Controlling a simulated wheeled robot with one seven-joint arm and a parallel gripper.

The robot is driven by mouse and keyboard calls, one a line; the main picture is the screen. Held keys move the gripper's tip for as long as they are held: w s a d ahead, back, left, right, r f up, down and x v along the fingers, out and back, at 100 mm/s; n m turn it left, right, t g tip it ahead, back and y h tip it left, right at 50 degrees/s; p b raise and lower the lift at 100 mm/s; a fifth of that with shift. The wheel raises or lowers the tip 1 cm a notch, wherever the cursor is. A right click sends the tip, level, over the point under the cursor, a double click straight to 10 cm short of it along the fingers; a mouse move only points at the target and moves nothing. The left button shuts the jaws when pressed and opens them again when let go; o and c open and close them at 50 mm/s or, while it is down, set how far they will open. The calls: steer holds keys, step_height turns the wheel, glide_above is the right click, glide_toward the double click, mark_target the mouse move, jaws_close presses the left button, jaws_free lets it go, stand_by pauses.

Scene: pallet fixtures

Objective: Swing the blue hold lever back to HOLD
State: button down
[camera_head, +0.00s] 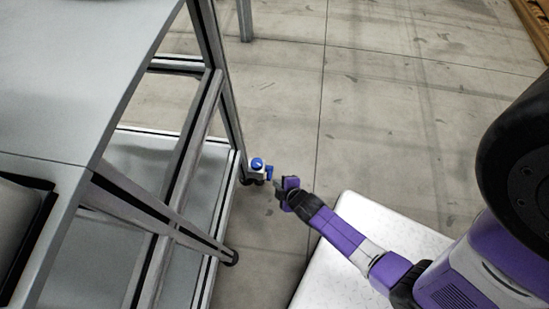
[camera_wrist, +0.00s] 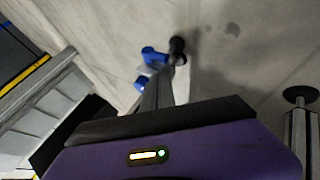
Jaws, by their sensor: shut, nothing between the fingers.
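The blue hold lever (camera_head: 269,172) is small and blue and sits beside a pale fixture with a round blue knob (camera_head: 257,163), low by the leg of the metal frame. My gripper (camera_head: 277,184) is just right of and below the lever; its fingers are shut with nothing between them. In the wrist view blue parts (camera_wrist: 153,54) show just beyond my gripper's fingers (camera_wrist: 165,90), which partly hide the fixture. I cannot tell whether the fingers touch the lever, nor read any HOLD mark.
A grey-topped metal frame table (camera_head: 110,60) fills the left, with rails and legs near the fixture. A white speckled surface (camera_head: 400,235) lies under my arm. The concrete floor (camera_head: 400,110) behind and right of the fixture is clear.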

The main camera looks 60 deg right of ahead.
steer(key=shift+s+a+r+p, duration=0.25)
steer(key=shift+s+a+r, duration=0.2)
steer(key=shift+s+a, duration=0.35)
steer(key=shift+s+a+r+p, duration=0.25)
steer(key=shift+s+a+r, duration=0.2)
steer(key=shift+s+a, duration=0.3)
steer(key=shift+s+d, duration=0.1)
steer(key=shift+d, duration=0.05)
steer(key=w+r+m+t, duration=0.3)
steer(key=r+m+t, duration=0.15)
steer(key=r, duration=0.85)
steer(key=s+a+r+m+t+y, duration=0.1)
steer(key=s+a+r, duration=0.3)
steer(key=r, duration=0.5)
steer(key=s+a+r+t+y, duration=0.1)
steer(key=s+a+r+y, duration=0.2)
steer(key=r, duration=0.7)
steer(key=s+a+r+m+t, duration=0.1)
steer(key=s+a+r, duration=0.4)
steer(key=r, duration=0.4)
step_height(320, 180, up, 26)
steer(key=d+p, duration=0.1)
steer(key=p, duration=2.4)
steer(key=shift+s+f+p, duration=0.15)
steer(key=shift+s+p, duration=0.1)
steer(key=shift+p, duration=0.15)
